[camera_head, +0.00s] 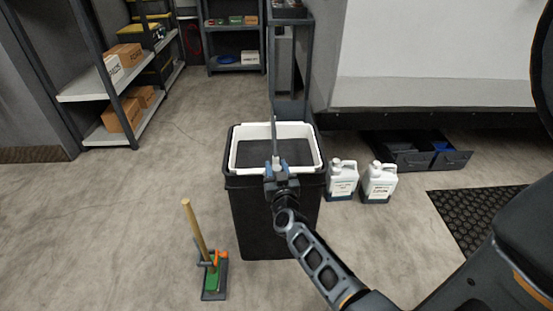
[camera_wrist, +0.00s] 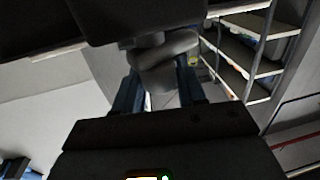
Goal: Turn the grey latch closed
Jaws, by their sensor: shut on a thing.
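The grey latch (camera_wrist: 165,62) shows in the wrist view as a rounded, pale grey handle below a dark body. My gripper (camera_wrist: 160,82) has its two blue fingers on either side of the handle, shut on it. In the head view my gripper (camera_head: 276,167) is in front of the black bin's white rim, with a small grey piece of the latch (camera_head: 276,159) between the fingers. The fingers hide part of the latch, and I cannot tell its exact angle.
The black bin (camera_head: 255,215) with a white rim (camera_head: 305,133) stands below my gripper. Two white jugs (camera_head: 342,178) stand to its right. A brush with a wooden handle (camera_head: 195,228) stands at left. Shelves (camera_head: 90,85) line the back left.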

